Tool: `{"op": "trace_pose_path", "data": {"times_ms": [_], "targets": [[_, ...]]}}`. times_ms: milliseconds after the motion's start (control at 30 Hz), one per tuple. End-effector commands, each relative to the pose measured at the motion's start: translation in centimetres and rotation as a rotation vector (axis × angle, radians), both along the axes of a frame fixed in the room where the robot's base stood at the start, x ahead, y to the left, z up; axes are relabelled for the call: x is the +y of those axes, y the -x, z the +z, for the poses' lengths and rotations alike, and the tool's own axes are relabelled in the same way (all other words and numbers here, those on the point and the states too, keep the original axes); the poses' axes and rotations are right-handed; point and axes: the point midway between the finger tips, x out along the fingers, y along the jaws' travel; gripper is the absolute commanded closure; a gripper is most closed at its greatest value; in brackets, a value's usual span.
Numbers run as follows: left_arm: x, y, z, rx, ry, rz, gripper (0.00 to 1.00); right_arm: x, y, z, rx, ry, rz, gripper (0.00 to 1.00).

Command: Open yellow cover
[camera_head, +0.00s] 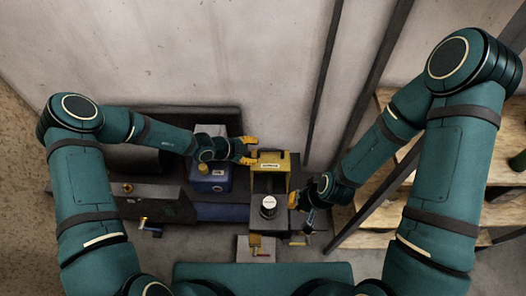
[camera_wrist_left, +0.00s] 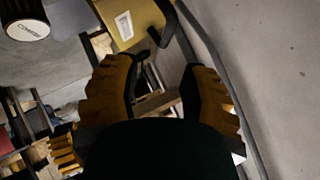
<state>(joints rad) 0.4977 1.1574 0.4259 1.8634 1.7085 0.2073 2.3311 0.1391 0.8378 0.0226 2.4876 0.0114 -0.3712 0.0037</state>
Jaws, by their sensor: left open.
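The yellow cover (camera_head: 270,163) stands at the back of a dark machine, a little right of the middle in the head view. It also shows at the top of the left wrist view (camera_wrist_left: 128,22), with a white label and a dark curved bar beside it. My left gripper (camera_head: 248,151) has yellow fingers and is just left of the cover, near its upper left corner. In the left wrist view its fingers (camera_wrist_left: 158,88) are apart with nothing held between them. My right gripper (camera_head: 298,200) is at the machine's right side, below the cover; its fingers are too small to read.
A dark cylinder with a white top (camera_head: 268,205) stands in front of the cover. A blue box (camera_head: 210,178) is left of it under my left wrist. A wall is close behind, and wooden shelves (camera_head: 375,205) stand at the right.

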Motion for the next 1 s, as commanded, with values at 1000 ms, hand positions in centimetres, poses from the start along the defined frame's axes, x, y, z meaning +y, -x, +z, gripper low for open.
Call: {"op": "trace_pose_path", "data": {"times_ms": [1000], "targets": [[2.4,2.1,1.8,-0.047,-0.046,-0.076,0.57,0.0,0.0,-0.2,0.0,0.0,0.0,1.0]]}}
